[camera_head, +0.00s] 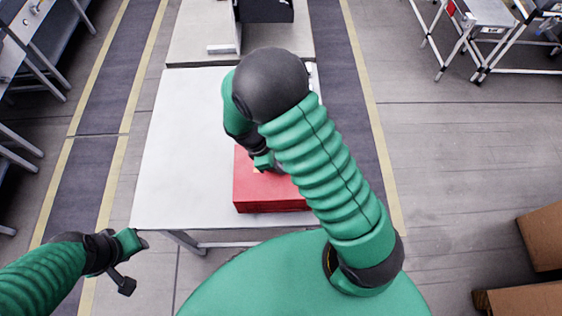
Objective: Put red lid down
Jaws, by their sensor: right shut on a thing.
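The red lid (258,192) shows as a flat red top with a darker red front side, near the front edge of the white table (180,150). My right arm covers its right part. My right gripper (268,168) is at the lid's upper middle and is shut on it; its fingertips are partly hidden by the arm. I cannot tell whether the lid rests on a box or is held just above something. My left gripper (136,264) is open and empty, low at the left, apart from the table.
A pale stand with a dark part (264,10) is at the table's far end. The table's left half is clear. Benches stand at the far left and a cart (480,14) at the upper right. Cardboard boxes (545,237) lie at the lower right.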

